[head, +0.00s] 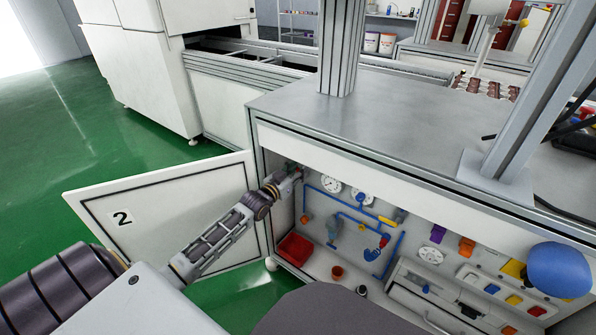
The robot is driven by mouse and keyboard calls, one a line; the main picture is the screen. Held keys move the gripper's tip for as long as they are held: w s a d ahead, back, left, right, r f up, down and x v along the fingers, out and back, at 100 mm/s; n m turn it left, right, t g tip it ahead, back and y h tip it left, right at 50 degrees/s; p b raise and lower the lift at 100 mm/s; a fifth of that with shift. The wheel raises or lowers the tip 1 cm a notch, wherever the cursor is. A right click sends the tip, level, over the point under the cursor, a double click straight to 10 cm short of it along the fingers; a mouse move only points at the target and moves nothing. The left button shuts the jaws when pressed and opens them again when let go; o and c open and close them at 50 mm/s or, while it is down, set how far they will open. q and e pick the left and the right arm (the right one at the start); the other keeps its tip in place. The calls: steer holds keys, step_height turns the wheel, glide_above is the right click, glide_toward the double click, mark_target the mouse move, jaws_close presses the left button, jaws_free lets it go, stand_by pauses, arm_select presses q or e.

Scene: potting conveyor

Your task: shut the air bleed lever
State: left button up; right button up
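My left arm reaches in from the lower left past the open door. My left gripper (294,174) is at the upper left corner of the cabinet opening, beside the gauges. It is small and dark here, and I cannot tell whether its fingers are open or shut or touch anything. The panel inside carries blue pipes (347,208) with small coloured fittings, including a red one (384,241). I cannot single out the air bleed lever; it may be hidden by the gripper. My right gripper is not in view.
The white door (170,207) marked 2 stands open on the left. Two round gauges (331,184) sit right of the gripper. The grey worktop (400,125) overhangs the opening.

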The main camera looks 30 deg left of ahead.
arm_select(q)
jaws_close()
stand_by(0.4)
